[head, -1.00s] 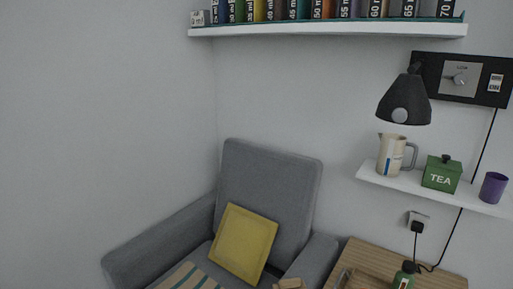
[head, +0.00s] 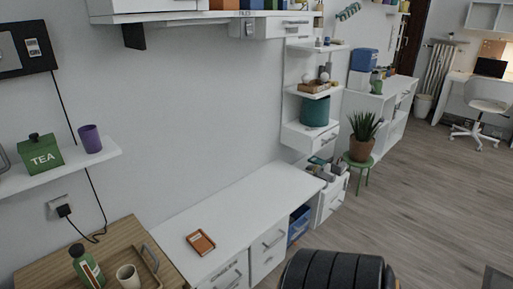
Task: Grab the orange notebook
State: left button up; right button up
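An orange notebook (head: 201,242) lies flat on the white desk (head: 236,208) in the head view, near the desk's left end and close to its front edge. Nothing covers it. Neither of my grippers shows in the head view.
A wooden table (head: 45,270) with a tray, a green bottle (head: 87,268) and a cup (head: 129,277) stands left of the desk. A wall shelf (head: 60,167) holds a green tea tin (head: 40,156) and a purple cup (head: 90,139). A black chair back (head: 335,272) stands in front of the desk.

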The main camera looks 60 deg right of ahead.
aim_at(202, 243)
jog(key=z, duration=1.55)
jog(key=i+l+u, duration=0.1)
jog(key=l, duration=0.3)
jog(key=i, duration=0.1)
